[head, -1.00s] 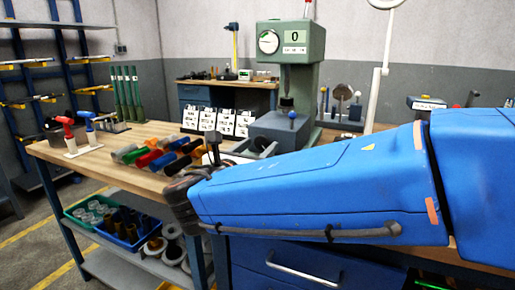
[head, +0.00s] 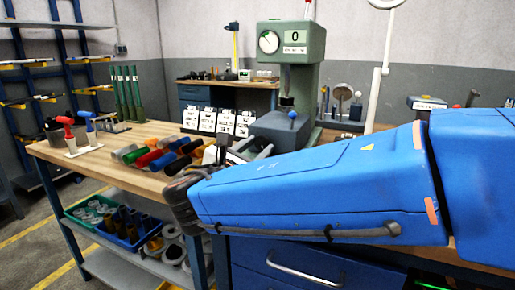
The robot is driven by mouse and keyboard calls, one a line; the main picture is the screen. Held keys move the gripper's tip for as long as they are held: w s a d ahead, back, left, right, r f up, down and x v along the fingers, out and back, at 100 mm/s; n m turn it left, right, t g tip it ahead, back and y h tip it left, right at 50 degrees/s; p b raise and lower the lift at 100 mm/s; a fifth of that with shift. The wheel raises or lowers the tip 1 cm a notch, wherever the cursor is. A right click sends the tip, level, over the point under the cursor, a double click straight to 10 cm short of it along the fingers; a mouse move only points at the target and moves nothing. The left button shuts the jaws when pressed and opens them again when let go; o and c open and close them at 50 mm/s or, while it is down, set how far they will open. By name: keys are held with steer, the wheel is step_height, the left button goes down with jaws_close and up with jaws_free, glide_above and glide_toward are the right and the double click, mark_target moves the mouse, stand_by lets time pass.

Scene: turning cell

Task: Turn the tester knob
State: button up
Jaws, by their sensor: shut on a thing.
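The tester (head: 302,75) is a green machine with a round dial, a display reading 0 and a grey base, at the back of the wooden bench. A small blue ball (head: 292,115) sits on its base. My blue arm crosses from the right, and its dark wrist bends at the bench's front edge. My gripper (head: 240,152) is only partly seen behind the arm, just in front of the tester's base, with a dark upright part on it. It is shut on the tester knob. The knob and the fingertips are hidden behind my arm.
Coloured cylinders (head: 160,160) lie in a row left of my wrist. White number cards (head: 225,120) stand behind them. A stand with a red and a blue tool (head: 85,145) is at the bench's left.

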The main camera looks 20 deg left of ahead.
steer(key=o, duration=1)
steer(key=shift+s, duration=0.1)
steer(key=s, duration=0.5)
steer(key=s+a, duration=0.1)
steer(key=s, duration=1.1)
steer(key=shift+s+a, duration=0.1)
steer(key=shift+a, duration=0.05)
